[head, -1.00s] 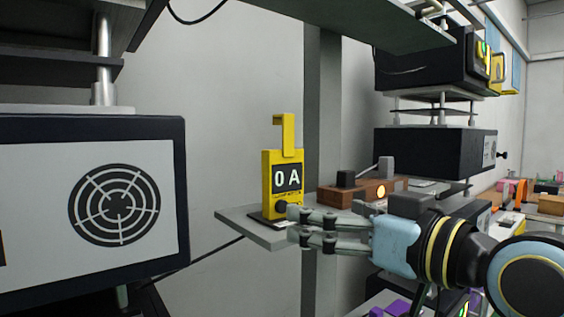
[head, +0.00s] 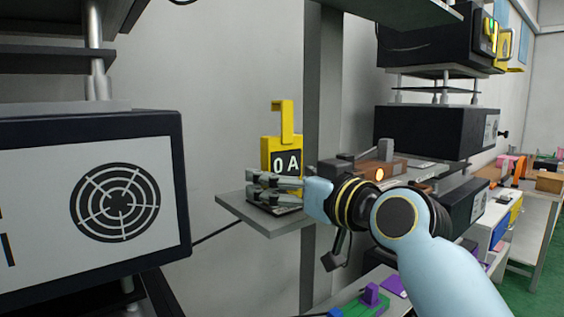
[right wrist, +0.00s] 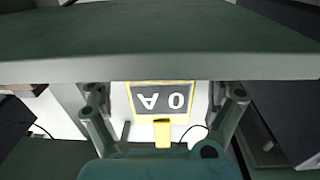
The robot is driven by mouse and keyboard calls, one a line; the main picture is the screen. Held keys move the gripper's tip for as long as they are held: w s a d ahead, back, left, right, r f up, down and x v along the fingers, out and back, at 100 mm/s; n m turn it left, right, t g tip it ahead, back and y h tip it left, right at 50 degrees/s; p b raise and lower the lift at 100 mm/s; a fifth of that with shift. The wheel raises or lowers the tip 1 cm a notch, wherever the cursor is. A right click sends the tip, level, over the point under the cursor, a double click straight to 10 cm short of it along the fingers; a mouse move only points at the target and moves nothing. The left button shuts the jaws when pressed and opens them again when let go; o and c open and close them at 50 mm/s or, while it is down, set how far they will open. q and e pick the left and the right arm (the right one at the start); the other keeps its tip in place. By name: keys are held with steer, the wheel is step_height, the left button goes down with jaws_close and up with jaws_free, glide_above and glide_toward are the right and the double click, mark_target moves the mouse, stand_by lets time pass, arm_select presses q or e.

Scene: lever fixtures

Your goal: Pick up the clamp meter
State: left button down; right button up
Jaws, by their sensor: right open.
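The clamp meter (head: 283,143) is yellow with a dark display reading "0 A" and a hooked yellow top. It stands upright on a small grey shelf (head: 265,225) in the head view. My right gripper (head: 255,186) comes in from the right, with its fingers across the meter's lower part and hiding some of it. In the right wrist view the meter (right wrist: 160,96) appears upside down between the two spread fingers of the open gripper (right wrist: 158,92). Contact cannot be made out. My left gripper is not in view.
A wooden block fixture (head: 384,174) with a lit orange button sits right of the meter. A grey post (head: 325,80) rises behind the shelf. A large dark box with a round grille (head: 115,203) stands at left. An overhead shelf (head: 400,10) hangs above right.

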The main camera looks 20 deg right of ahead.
steer(key=shift+c, duration=0.4)
steer(key=c, duration=1.3)
steer(key=shift+r, duration=0.1)
steer(key=shift+c, duration=0.2)
